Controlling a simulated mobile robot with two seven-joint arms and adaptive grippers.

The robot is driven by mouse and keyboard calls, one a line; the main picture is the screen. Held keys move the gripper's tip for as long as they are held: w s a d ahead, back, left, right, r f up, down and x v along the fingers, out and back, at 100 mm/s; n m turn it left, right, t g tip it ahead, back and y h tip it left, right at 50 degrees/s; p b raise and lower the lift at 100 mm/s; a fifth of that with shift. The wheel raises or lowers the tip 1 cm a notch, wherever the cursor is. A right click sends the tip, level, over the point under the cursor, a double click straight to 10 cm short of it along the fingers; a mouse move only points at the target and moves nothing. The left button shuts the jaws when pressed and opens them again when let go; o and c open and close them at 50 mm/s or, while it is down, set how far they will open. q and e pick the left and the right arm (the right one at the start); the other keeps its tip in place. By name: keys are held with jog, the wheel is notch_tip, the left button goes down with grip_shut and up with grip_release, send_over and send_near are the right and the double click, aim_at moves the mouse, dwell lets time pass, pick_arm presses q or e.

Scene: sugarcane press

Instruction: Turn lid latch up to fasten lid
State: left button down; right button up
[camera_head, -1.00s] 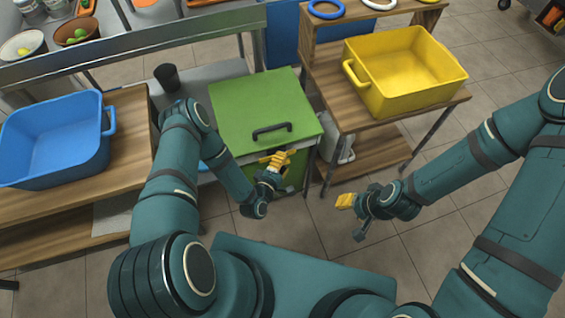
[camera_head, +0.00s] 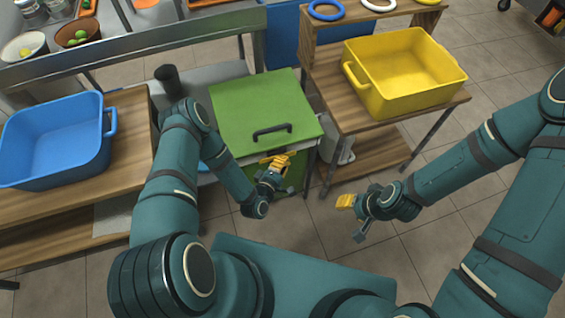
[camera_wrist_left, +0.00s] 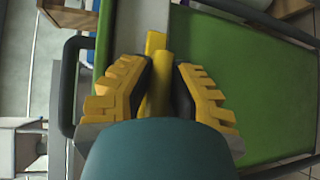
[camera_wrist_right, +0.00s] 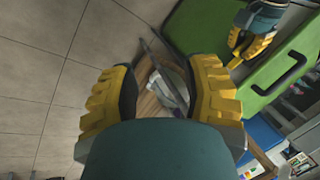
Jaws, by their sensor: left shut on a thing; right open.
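The green lid (camera_head: 255,105) with its black handle (camera_head: 271,131) lies closed on the press body. My left gripper (camera_head: 276,160) is at the lid's front edge, just below the handle. In the left wrist view its jaws are shut on the yellow lid latch (camera_wrist_left: 156,62), which sticks out beyond the fingers. The rest of the latch is hidden by the fingers. My right gripper (camera_head: 346,201) is open and empty, in the air to the right of the press front. In the right wrist view its fingers are wide apart (camera_wrist_right: 163,85).
A blue bin (camera_head: 55,140) stands on the wooden table at left. A yellow bin (camera_head: 405,72) stands on the wooden table (camera_head: 325,75) at right, close to the press. A dark cup (camera_head: 167,78) stands behind my left arm. Open floor lies around my right gripper.

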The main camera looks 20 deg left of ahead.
pick_arm(q)
jog(key=shift+w+r+m+g+y+p, duration=0.2)
jog(key=shift+m+g+y+p, duration=0.3)
jog(key=shift+m+g+p, duration=0.45)
jog(key=m+g+y+p, duration=0.1)
jog(key=g+p, duration=0.1)
jog(key=shift+f+m+y+p, duration=0.1)
jog(key=shift+m+y+p, duration=0.2)
jog(key=shift+p, duration=0.1)
jog(key=shift+f+m+g+y+p, duration=0.1)
jog(key=shift+m+g+y+p, duration=0.45)
jog(key=shift+g+y+p, duration=0.25)
jog(key=shift+f+m+g+y+p, duration=0.1)
jog(key=shift+m+g+y+p, duration=0.3)
jog(key=shift+y, duration=0.2)
jog(key=shift+s+a+f+m+g+y, duration=0.15)
jog(key=shift+m+g+y, duration=0.35)
jog(key=shift+g+y, duration=0.3)
jog(key=shift+a+f+m+g+y+b, duration=0.15)
jog(key=shift+m+g+y+b, duration=0.2)
jog(key=shift+m+g+y, duration=0.6)
jog(key=shift+s+a+y, duration=0.1)
jog(key=shift+y, duration=0.25)
